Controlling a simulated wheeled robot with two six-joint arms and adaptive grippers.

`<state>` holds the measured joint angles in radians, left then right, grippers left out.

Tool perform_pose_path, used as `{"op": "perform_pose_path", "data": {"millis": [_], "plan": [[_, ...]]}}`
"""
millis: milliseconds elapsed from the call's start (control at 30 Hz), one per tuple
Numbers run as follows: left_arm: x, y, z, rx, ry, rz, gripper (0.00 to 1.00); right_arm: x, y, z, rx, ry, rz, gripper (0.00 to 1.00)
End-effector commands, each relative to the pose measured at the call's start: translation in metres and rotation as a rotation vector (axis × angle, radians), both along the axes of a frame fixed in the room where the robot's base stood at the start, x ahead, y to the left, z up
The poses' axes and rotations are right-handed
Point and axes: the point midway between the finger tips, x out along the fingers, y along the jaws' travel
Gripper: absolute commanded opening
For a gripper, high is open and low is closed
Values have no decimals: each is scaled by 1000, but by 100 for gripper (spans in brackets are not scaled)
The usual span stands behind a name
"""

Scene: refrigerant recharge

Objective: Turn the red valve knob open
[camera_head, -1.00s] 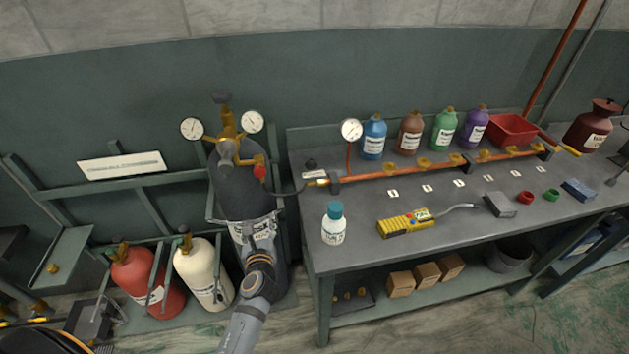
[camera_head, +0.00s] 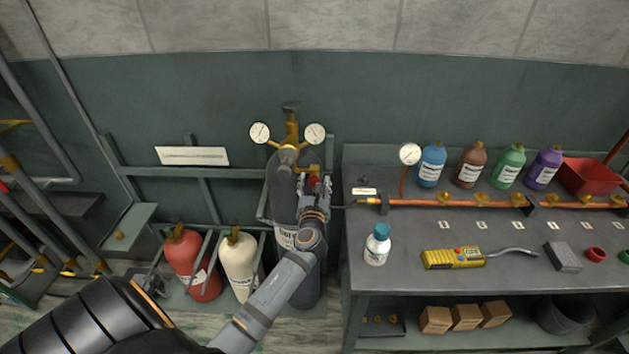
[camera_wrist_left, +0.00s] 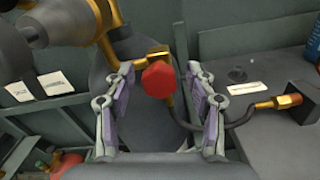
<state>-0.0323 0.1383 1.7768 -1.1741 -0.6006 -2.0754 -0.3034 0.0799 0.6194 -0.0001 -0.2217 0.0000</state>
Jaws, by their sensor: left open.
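The red valve knob (camera_wrist_left: 158,79) shows in the left wrist view as a faceted red disc on the brass valve fitting. It lies ahead of and between the two open fingers of my left gripper (camera_wrist_left: 160,105), with gaps on both sides. In the head view the red knob (camera_head: 313,182) is small and partly hidden by my left gripper (camera_head: 314,188). The knob belongs to the brass regulator (camera_head: 289,157) with two round gauges, on top of the tall dark gas cylinder (camera_head: 283,205). My right gripper is not in view.
A dark hose (camera_wrist_left: 241,119) runs from the valve to the bench. Red (camera_head: 190,265) and cream (camera_head: 240,263) cylinders stand left.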

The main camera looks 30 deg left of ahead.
Motion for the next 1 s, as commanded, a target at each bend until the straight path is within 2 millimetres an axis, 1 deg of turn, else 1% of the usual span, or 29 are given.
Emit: {"op": "perform_pose_path", "data": {"millis": [100, 300, 367, 700, 733, 1000], "plan": [[4, 3, 0, -1, -1, 0, 56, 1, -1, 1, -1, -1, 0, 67], [4, 3, 0, -1, -1, 0, 56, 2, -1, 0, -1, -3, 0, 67], [4, 3, 0, -1, -1, 0, 49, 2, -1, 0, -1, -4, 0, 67], [4, 2, 0, -1, 0, -1, 3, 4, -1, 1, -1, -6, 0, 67], [4, 2, 0, -1, 0, -1, 1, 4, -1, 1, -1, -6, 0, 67], [4, 2, -1, -31, -19, -1, 1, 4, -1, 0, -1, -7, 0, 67]]}}
